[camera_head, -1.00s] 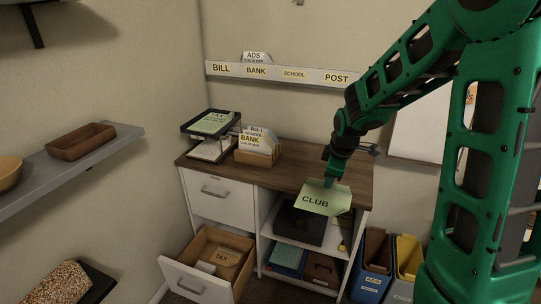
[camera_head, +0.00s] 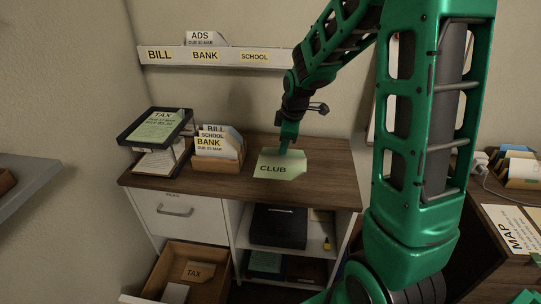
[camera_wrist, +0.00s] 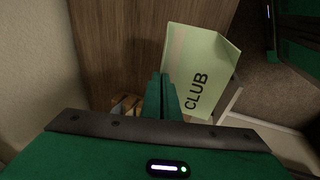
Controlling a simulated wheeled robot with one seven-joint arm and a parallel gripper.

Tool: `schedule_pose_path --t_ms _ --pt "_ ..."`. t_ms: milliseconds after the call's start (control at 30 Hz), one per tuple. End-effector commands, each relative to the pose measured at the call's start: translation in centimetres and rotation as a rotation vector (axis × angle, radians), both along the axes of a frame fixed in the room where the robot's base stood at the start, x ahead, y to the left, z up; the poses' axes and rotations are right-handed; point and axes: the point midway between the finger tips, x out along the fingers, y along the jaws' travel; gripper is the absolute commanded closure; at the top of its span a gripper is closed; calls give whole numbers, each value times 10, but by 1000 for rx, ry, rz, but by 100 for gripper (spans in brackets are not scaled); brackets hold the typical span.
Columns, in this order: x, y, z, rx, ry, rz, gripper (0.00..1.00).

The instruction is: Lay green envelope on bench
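The pale green envelope (camera_head: 281,166) is marked CLUB. In the head view it shows over the front middle of the wood-topped bench (camera_head: 235,188). My gripper (camera_head: 284,148) is at its back edge, with its narrow fingers closed together on it. In the wrist view the fingers (camera_wrist: 162,97) meet at the envelope's edge, and the envelope (camera_wrist: 197,72) spreads to their right, partly past the bench edge. It looks held above the top; I cannot tell how high. The wood top (camera_wrist: 110,50) shows bare to the left.
A black letter tray (camera_head: 128,137) with a green TAX envelope stands at the bench's left, beside a wooden file box (camera_head: 222,165). A drawer (camera_head: 165,270) hangs open below. A wall rack (camera_head: 225,57) is behind. Bench top right of the envelope looks clear.

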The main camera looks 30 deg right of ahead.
Motion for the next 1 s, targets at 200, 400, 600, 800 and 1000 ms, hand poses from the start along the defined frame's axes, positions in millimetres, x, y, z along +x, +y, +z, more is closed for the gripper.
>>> schedule_pose_path --t_ms 200,400,600,800,1000 --pt "10 -42 -27 1 1 -5 100" --pt "19 -78 -49 1 1 -4 100" --pt "25 -97 -60 1 -1 -2 100" --pt "24 -99 -72 2 2 -2 100" --pt "23 -100 -98 1 2 -3 100"
